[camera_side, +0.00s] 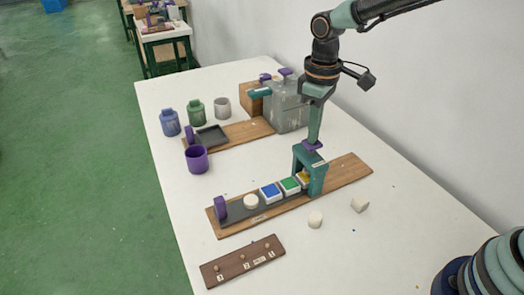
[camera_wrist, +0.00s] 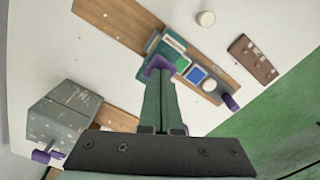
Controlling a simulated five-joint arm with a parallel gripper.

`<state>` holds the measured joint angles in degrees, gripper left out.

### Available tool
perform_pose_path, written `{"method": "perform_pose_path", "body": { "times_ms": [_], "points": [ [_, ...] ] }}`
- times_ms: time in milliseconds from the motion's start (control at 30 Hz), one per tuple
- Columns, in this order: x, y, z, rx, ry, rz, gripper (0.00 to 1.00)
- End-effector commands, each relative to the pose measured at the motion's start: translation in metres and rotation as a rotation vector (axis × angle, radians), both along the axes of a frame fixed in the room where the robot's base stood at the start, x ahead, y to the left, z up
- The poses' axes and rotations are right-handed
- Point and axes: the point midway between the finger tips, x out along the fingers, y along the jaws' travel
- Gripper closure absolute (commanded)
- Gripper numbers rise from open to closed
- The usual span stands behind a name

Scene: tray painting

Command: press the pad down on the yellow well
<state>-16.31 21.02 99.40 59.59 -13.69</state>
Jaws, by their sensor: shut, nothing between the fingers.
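A dark tray (camera_side: 236,212) on a wooden board holds a row of wells: a blue well (camera_side: 270,193), a green well (camera_side: 289,186) and a yellow well (camera_side: 304,177) at the right end. A teal press frame (camera_side: 317,177) stands over the yellow well and partly hides it. Its purple top (camera_side: 313,146) also shows in the wrist view (camera_wrist: 160,63). My gripper (camera_side: 314,139) is shut and empty, pointing down with its tips at the purple top. Whether they touch it I cannot tell. The pad's underside is hidden. In the wrist view the yellow well is hidden.
A round white piece (camera_side: 250,201) sits at the tray's left end. Loose white blocks (camera_side: 359,203) lie to the right. A brown pegboard (camera_side: 243,261) lies in front. A purple cup (camera_side: 196,159), several jars and a grey box (camera_side: 287,106) stand farther back.

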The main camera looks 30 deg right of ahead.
Motion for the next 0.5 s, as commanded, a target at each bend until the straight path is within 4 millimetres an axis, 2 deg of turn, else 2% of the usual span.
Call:
{"method": "perform_pose_path", "body": {
  "times_ms": [500],
  "points": [
    [0.000, 0.000, 0.024, 0.000, -0.001, 0.000, 1.00]
  ]
}}
